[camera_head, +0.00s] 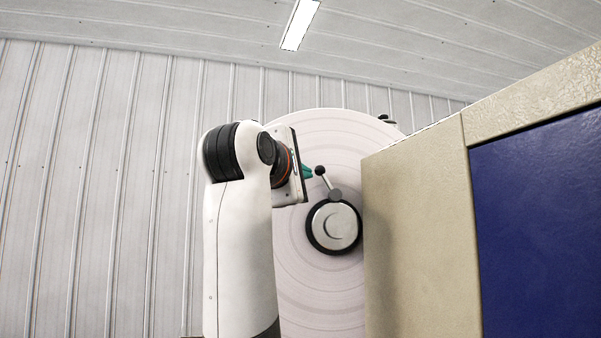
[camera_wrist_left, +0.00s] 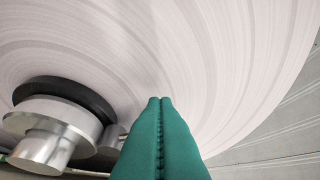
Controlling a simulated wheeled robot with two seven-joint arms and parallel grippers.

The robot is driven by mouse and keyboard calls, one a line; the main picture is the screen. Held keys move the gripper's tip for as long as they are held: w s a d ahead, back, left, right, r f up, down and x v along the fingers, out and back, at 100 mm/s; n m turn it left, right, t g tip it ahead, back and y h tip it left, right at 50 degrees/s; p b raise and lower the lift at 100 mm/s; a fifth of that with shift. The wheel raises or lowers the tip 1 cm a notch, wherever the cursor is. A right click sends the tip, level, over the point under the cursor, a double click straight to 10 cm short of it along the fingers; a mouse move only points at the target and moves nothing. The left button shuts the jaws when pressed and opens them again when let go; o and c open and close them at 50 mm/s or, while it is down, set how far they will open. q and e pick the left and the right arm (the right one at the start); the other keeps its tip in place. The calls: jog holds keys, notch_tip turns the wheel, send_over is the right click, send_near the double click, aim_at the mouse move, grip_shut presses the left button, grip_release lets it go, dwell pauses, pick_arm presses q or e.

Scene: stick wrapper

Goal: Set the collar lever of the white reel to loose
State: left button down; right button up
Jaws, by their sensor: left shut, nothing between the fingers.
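The white reel (camera_head: 315,125) is a large pale disc standing on edge against the ribbed wall; its face fills much of the left wrist view (camera_wrist_left: 215,65). Its collar (camera_head: 334,227) is a silver hub with a black ring, low at the left in the wrist view (camera_wrist_left: 58,115). My right gripper is out of view.
A beige cabinet-like body (camera_head: 415,220) with a dark blue panel (camera_head: 535,220) covers the reel's right side and stands close to the collar. A small dark part (camera_head: 386,119) shows at the reel's upper right. Open space lies left of my left arm.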

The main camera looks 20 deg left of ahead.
pick_arm(q)
jog(key=shift+d+r+m, duration=0.1)
jog(key=shift+r+m, duration=0.1)
jog(key=shift+m, duration=0.1)
jog(key=shift+d+r+m+g+p, duration=0.1)
jog(key=shift+r+m+g+p, duration=0.2)
jog(key=shift+m+p, duration=0.35)
jog(key=shift+w+d+r+m+g+p, duration=0.2)
jog(key=shift+d+r+m+g+p, duration=0.3)
jog(key=shift+m+p, duration=0.3)
jog(key=shift+w+d+r+m+g+p, duration=0.15)
jog(key=shift+d+r+m+g+p, duration=0.2)
jog(key=shift+m, duration=0.2)
jog(key=shift+w+d+r+m+g+p, duration=0.15)
jog(key=shift+d+m+p, duration=0.1)
jog(key=shift+m+p, duration=0.2)
jog(key=shift+w+d+r, duration=0.1)
jog(key=shift+w+d, duration=0.1)
jog(key=shift+d, duration=0.55)
jog(key=shift+w+d+p, duration=0.3)
jog(key=shift+d+p, duration=0.15)
jog(key=shift+d, duration=0.5)
